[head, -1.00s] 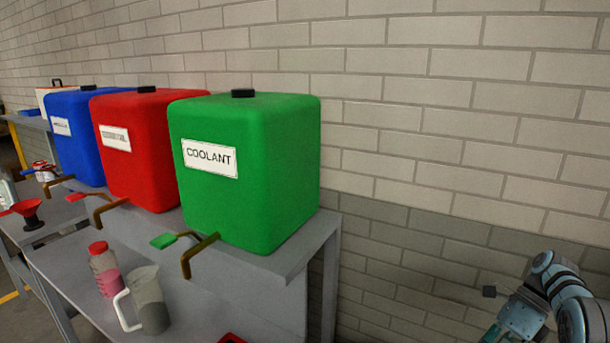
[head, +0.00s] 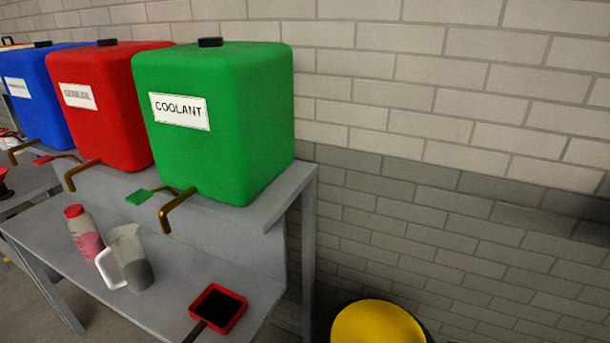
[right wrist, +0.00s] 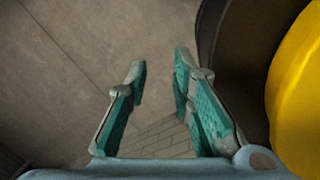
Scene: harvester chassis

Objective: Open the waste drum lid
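The waste drum's yellow lid (head: 378,323) shows at the bottom of the head view, right of the shelf, with a dark rim around it. Its lower part is cut off by the frame edge. It looks closed. In the right wrist view the yellow lid (right wrist: 298,95) is at the right edge, beside a dark curved surface (right wrist: 232,45). My right gripper (right wrist: 160,75) is open and empty, with its teal fingers apart over the floor, left of the drum. My left gripper is in neither view.
A grey shelf (head: 300,185) holds green (head: 225,130), red (head: 125,130) and blue (head: 45,115) tanks with taps. Below stand a jug (head: 130,262), a pink bottle (head: 85,235) and a red tray (head: 235,318). A brick wall (head: 450,120) is behind.

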